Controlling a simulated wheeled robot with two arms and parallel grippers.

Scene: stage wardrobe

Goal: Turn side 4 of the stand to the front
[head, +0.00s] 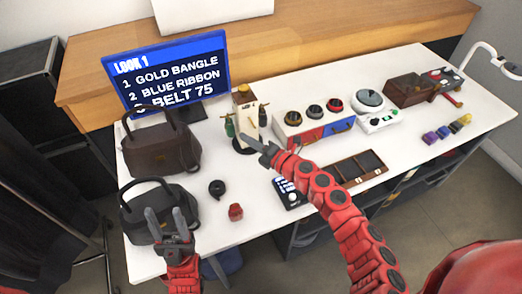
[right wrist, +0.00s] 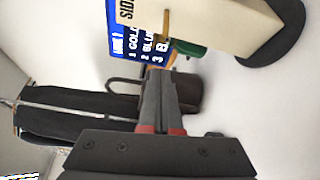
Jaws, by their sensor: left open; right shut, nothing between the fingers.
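The stand (head: 244,105) is a cream upright block with a tan top and a dark round base, on the white table. My right gripper (head: 246,139) is shut and empty, close to the stand's lower front; contact is unclear. My left gripper (head: 167,214) is open over the black bag, away from the stand.
A screen (head: 168,72) stands behind a brown bag (head: 160,150). A black bag (head: 135,212), black roll (head: 217,188) and red item (head: 235,212) lie at left front.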

